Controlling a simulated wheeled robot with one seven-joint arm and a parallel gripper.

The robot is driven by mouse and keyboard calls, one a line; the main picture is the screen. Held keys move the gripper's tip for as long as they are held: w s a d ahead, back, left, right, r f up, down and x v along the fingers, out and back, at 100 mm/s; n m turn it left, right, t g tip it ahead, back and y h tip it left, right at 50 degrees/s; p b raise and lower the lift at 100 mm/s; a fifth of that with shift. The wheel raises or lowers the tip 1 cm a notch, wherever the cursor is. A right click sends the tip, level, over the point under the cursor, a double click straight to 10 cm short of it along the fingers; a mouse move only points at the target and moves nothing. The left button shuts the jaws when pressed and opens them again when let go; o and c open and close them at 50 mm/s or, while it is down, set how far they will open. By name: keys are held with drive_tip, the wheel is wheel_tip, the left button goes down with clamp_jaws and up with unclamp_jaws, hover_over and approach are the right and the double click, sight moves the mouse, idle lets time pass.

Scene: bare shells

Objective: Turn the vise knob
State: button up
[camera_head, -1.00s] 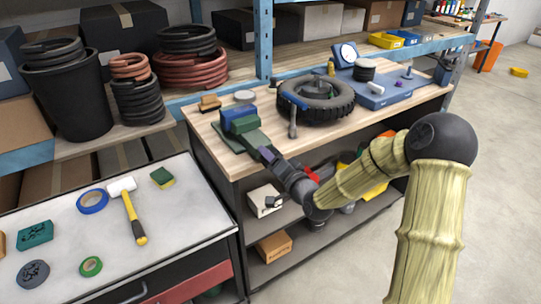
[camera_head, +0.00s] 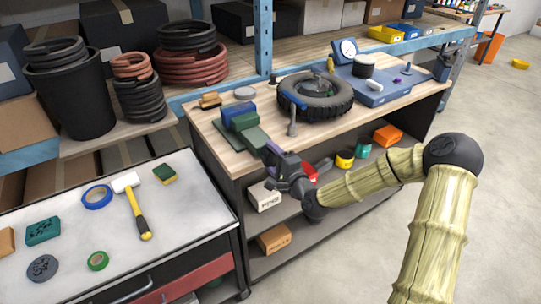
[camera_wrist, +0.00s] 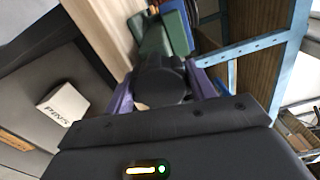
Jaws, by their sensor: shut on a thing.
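The vise (camera_head: 240,117), with blue and green parts, stands at the front left corner of the wooden workbench. Its dark round knob (camera_wrist: 160,78) faces the wrist camera, with the green vise body (camera_wrist: 172,35) behind it. My gripper (camera_wrist: 162,88) has one purple finger on each side of the knob and is shut on it. In the head view my gripper (camera_head: 271,152) is at the front end of the vise, past the bench edge. The knob is mostly hidden by the gripper there.
A tire (camera_head: 315,107) and a blue case (camera_head: 376,90) stand on the workbench (camera_head: 222,146). White and orange boxes sit on the shelves below. A grey cart (camera_head: 72,260) with a hammer (camera_head: 134,205) and tape rolls is at left.

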drive_tip(key=shift+f, duration=0.2)
drive_tip(key=o, duration=1)
drive_tip(key=shift+r, duration=0.1)
drive_tip(key=p+v, duration=0.1)
drive_tip(key=v, duration=0.3)
drive_tip(key=p+v, duration=0.2)
drive_tip(key=v, duration=0.2)
drive_tip(key=d+p+v, duration=0.1)
drive_tip(key=p+v, duration=0.1)
drive_tip(key=v, duration=0.2)
drive_tip(key=shift+w+r, duration=0.15)
drive_tip(key=shift+r, duration=0.2)
